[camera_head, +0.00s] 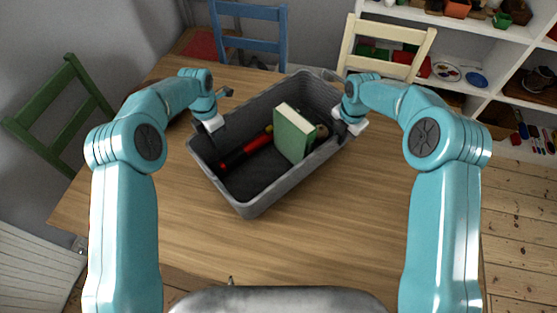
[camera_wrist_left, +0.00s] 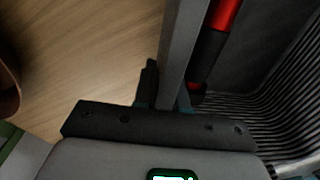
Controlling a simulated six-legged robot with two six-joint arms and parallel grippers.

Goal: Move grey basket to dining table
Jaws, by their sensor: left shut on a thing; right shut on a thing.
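The grey basket (camera_head: 250,207) is over the wooden dining table (camera_head: 330,225), turned at an angle; I cannot tell whether its base touches the tabletop. It holds a green book (camera_head: 293,137) standing up and a red and black tool (camera_head: 245,152). My left gripper (camera_head: 216,127) is shut on the basket's left rim. My right gripper (camera_head: 348,122) is shut on its right rim. In the left wrist view, the basket's rim (camera_wrist_left: 184,50) runs between my left gripper's fingers (camera_wrist_left: 165,95), with the red and black tool (camera_wrist_left: 215,40) inside.
A green chair (camera_head: 55,115) stands left of the table, a blue chair (camera_head: 250,40) and a cream chair (camera_head: 388,45) behind it. A white shelf (camera_head: 490,50) with several items is at the back right. The table's front and right parts are clear.

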